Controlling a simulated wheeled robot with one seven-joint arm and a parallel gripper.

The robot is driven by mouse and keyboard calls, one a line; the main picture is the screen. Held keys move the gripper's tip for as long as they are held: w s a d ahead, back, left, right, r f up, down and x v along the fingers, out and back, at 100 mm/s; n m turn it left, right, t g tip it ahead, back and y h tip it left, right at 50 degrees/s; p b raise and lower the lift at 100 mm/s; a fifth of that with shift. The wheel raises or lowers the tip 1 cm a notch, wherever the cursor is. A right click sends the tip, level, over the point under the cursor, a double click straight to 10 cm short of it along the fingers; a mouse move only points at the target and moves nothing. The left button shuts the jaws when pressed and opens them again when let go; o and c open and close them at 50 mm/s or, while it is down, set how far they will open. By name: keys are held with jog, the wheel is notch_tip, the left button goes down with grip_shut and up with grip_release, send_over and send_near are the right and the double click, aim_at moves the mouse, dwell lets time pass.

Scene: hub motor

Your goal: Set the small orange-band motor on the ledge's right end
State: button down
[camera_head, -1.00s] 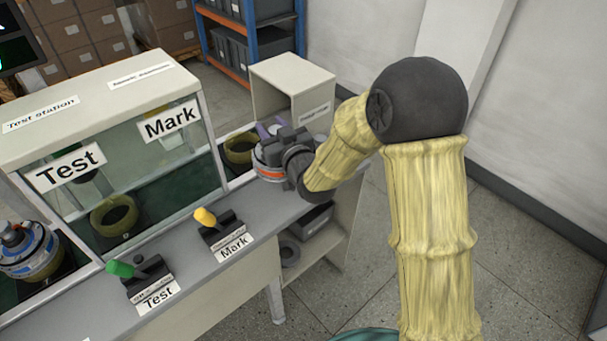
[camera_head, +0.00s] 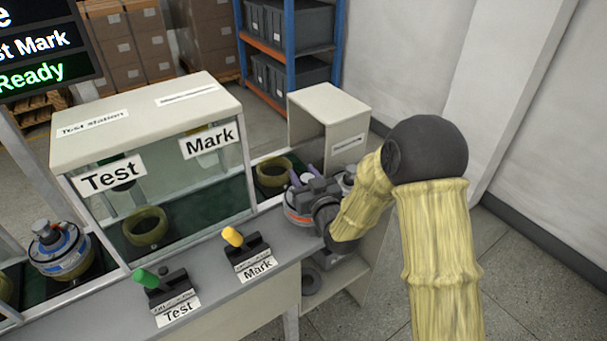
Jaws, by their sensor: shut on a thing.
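The small orange-band motor (camera_head: 296,216) is a silvery round body with an orange stripe, at the right end of the grey ledge (camera_head: 210,263). My gripper (camera_head: 306,190) comes in from the right and is shut on the motor's upper part. The wrist and gripper hide the motor's right side. I cannot tell whether its underside touches the ledge or hangs just above it.
A blue-band motor (camera_head: 60,250) sits left of the glazed test station (camera_head: 150,190). A green lever (camera_head: 146,278) and a yellow lever (camera_head: 233,237) stand on the ledge. An empty ring holder (camera_head: 273,172) is behind my gripper, beside an open cream cabinet (camera_head: 330,105).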

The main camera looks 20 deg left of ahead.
jog(key=shift+f, duration=1.7)
jog(key=shift+f, duration=0.1)
jog(key=c, duration=0.9)
grip_release()
jog(key=shift+f, duration=0.1)
jog(key=shift+s+d, duration=0.25)
jog(key=b+v, duration=0.2)
jog(key=v, duration=0.9)
jog(key=shift+s+d, duration=0.15)
jog(key=shift+d, duration=0.05)
